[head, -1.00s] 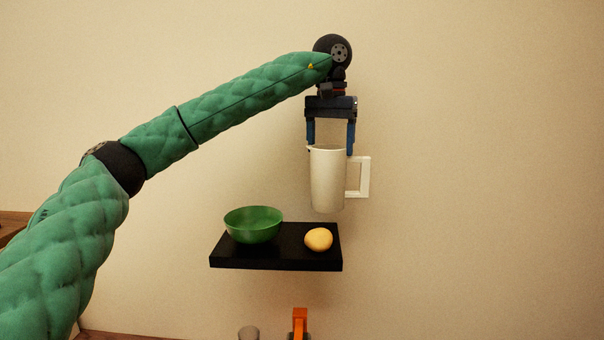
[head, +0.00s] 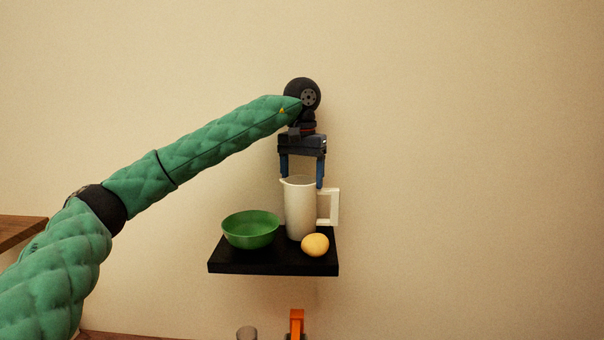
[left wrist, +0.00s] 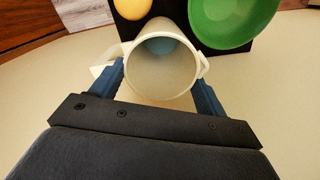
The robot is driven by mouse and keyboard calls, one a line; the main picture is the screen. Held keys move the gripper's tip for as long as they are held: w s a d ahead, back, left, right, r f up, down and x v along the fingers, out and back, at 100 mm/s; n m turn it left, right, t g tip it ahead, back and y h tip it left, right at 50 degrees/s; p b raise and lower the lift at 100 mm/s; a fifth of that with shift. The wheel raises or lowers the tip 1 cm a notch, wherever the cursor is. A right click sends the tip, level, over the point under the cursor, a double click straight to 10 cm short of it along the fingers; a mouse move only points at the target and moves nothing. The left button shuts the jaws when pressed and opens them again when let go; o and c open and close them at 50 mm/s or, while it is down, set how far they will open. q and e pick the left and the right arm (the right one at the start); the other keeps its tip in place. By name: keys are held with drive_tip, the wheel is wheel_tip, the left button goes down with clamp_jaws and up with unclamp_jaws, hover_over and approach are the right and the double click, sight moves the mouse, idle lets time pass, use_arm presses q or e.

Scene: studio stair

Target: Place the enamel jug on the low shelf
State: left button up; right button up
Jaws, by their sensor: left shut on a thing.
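The white enamel jug (head: 300,212) is upright, its handle to the right. My left gripper (head: 302,182) is shut on its rim from above, with the two blue fingers at opposite sides. The jug's base is at the black low shelf (head: 230,267), behind the yellow fruit and right of the green bowl; I cannot tell whether it touches the shelf. In the left wrist view the jug's open mouth (left wrist: 165,68) lies between the fingers of my left gripper (left wrist: 163,82). My right gripper is not in view.
The green bowl (head: 250,230) stands on the shelf's left part. A yellow round fruit (head: 315,245) sits at the front right, close to the jug. A grey cup (head: 247,333) and an orange object (head: 297,323) are below the shelf. The wall is behind.

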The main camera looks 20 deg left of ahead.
use_arm(q)
drive_tip(key=shift+f, duration=0.3)
drive_tip(key=o, duration=1.5)
